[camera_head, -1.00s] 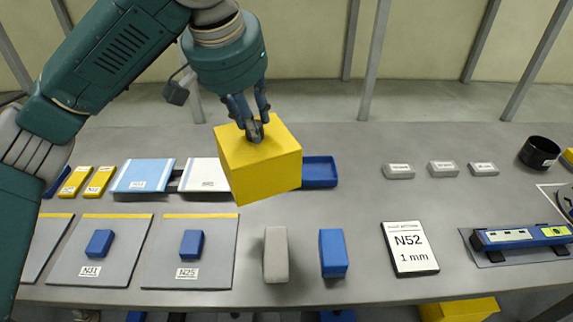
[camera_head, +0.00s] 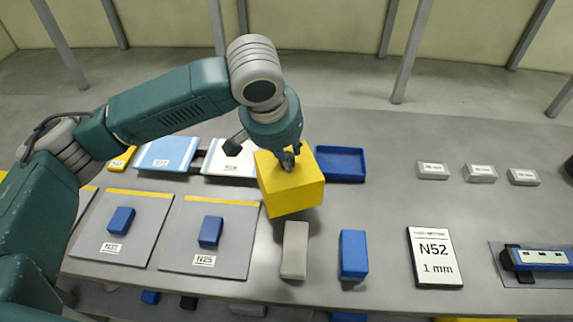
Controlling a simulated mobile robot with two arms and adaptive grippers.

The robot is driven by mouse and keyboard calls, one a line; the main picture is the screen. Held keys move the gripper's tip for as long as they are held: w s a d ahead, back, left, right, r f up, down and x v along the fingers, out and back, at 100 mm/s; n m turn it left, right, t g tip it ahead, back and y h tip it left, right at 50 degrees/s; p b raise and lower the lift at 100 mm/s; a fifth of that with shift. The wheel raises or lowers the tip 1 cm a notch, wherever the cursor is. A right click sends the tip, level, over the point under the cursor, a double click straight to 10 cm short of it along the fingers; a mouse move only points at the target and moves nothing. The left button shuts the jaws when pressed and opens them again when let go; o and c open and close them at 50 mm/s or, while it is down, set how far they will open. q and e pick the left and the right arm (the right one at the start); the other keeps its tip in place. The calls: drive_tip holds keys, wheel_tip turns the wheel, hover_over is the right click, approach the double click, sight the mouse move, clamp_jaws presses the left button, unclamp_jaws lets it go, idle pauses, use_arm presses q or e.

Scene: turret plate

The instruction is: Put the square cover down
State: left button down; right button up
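The square cover is a yellow box (camera_head: 290,190) near the middle of the head view. My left gripper (camera_head: 287,160) is over its top, with the fingers at a grip point on the top face. The gripper looks shut on the cover. The cover hangs slightly tilted above the grey table (camera_head: 395,180), behind the grey block and in front of the blue tray. Whether its bottom touches the table cannot be told. My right gripper is not in view.
A grey block (camera_head: 294,250) and a blue block (camera_head: 353,255) stand in front. A blue tray (camera_head: 341,164) lies behind right. Grey mats with blue blocks (camera_head: 211,231) are at left. An N52 card (camera_head: 434,257) lies at right. Table between tray and small grey blocks (camera_head: 432,171) is clear.

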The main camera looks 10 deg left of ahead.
sight(288, 175)
use_arm(q)
drive_tip(key=shift+f+p, duration=0.35)
drive_tip(key=shift+f, duration=2.1)
drive_tip(key=c, duration=1.4)
unclamp_jaws()
drive_tip(key=shift+f, duration=0.1)
